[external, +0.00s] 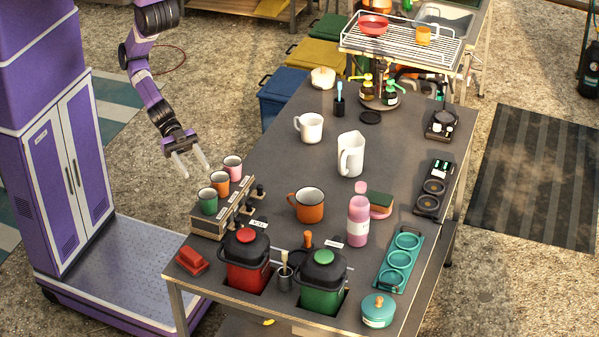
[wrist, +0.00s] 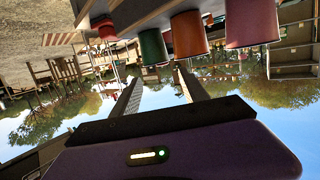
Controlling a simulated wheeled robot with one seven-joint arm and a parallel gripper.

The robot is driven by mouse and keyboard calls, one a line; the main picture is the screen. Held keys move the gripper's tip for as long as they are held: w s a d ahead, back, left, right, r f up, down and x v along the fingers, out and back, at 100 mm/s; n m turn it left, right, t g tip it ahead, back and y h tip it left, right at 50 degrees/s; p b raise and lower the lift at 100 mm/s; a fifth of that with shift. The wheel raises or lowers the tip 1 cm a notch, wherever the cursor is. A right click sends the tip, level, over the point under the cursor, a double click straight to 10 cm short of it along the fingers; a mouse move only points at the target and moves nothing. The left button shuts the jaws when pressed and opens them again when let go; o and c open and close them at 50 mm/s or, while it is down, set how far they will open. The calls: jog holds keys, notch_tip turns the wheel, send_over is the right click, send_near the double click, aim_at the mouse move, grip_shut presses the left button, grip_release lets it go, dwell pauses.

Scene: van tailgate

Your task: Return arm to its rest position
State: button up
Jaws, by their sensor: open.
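My gripper (external: 189,169) hangs from my purple arm at the left side of the table, above its left edge. Its two pale fingers are spread apart and nothing is between them. In the wrist view my gripper (wrist: 158,78) shows both fingers apart, with sky between them. The picture there is upside down, with the green, orange and pink cups near the top. In the external view the green cup (external: 208,201), orange cup (external: 220,183) and pink cup (external: 233,167) stand in a row on a rack, just right of and below my fingers, apart from them.
The grey table (external: 275,165) holds a white pitcher (external: 351,155), a white mug (external: 309,127), an orange mug (external: 308,206), a pink bottle (external: 358,220), and red (external: 245,276) and green (external: 322,287) lidded bins. Blue (external: 281,98) and yellow (external: 315,55) boxes stand behind.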

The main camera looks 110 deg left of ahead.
jog(key=s+a+r+n+t+y+p, duration=0.1)
jog(key=s+a+r+n+y, duration=0.15)
jog(key=a, duration=0.45)
jog(key=s+a+r+n+t+y+p, duration=0.1)
jog(key=a+r+n+y, duration=0.1)
jog(key=a+y, duration=0.35)
jog(key=s+a+r+n+y+p, duration=0.1)
jog(key=s+a+r+n, duration=0.15)
jog(key=a, duration=0.55)
notch_tip(320, 180, down, 4)
jog(key=b, duration=0.4)
jog(key=shift+r, duration=0.15)
